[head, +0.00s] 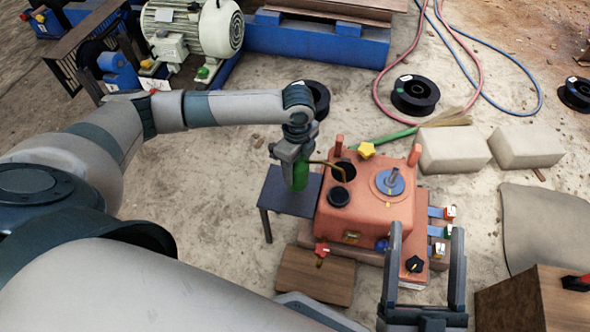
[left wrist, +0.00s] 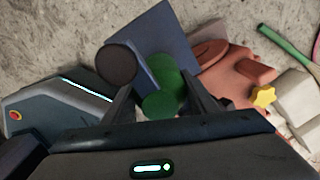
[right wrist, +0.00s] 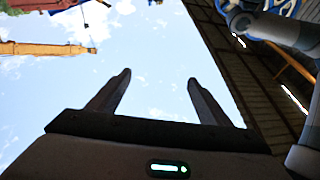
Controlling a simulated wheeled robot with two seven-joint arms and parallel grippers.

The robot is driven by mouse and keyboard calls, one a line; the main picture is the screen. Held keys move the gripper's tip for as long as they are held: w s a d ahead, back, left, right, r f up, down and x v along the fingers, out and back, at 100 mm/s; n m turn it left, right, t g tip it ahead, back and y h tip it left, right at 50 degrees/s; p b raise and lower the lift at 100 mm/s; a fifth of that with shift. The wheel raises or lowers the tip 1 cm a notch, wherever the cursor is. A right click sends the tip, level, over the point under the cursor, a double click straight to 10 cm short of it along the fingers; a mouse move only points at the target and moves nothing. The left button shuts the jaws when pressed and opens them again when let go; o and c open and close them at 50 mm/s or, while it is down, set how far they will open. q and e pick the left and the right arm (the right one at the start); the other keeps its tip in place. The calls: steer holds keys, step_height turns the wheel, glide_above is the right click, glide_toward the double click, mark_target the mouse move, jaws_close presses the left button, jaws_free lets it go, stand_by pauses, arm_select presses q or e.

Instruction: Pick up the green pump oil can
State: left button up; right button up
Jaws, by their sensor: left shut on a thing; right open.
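The green pump oil can (head: 300,173) is in my left gripper (head: 293,160), above or at the small dark table (head: 284,196). Its thin spout reaches right toward the orange-red machine box. In the left wrist view the can (left wrist: 163,85) sits between the two fingers of my left gripper (left wrist: 165,98), which are shut on it. I cannot tell whether its base touches the table.
The orange-red box (head: 365,215) with a yellow star knob (head: 366,150) and a round black cap (head: 340,196) stands right of the table. A wooden box (head: 535,300) is at the lower right. Pale blocks (head: 455,150), hoses and black reels (head: 414,95) lie behind.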

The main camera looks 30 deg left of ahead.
arm_select(q)
steer(key=s+d+r+p, duration=0.2)
steer(key=d+r, duration=0.4)
steer(key=d, duration=0.4)
steer(key=shift+s+d+r+p, duration=0.2)
steer(key=shift+s+d+p, duration=0.15)
steer(key=shift+s, duration=0.3)
arm_select(e)
step_height(320, 180, down, 10)
steer(key=w+d+g+h, duration=0.1)
steer(key=w+g+h, duration=0.1)
steer(key=g, duration=0.4)
steer(key=shift+w+d, duration=0.25)
steer(key=shift+w, duration=0.1)
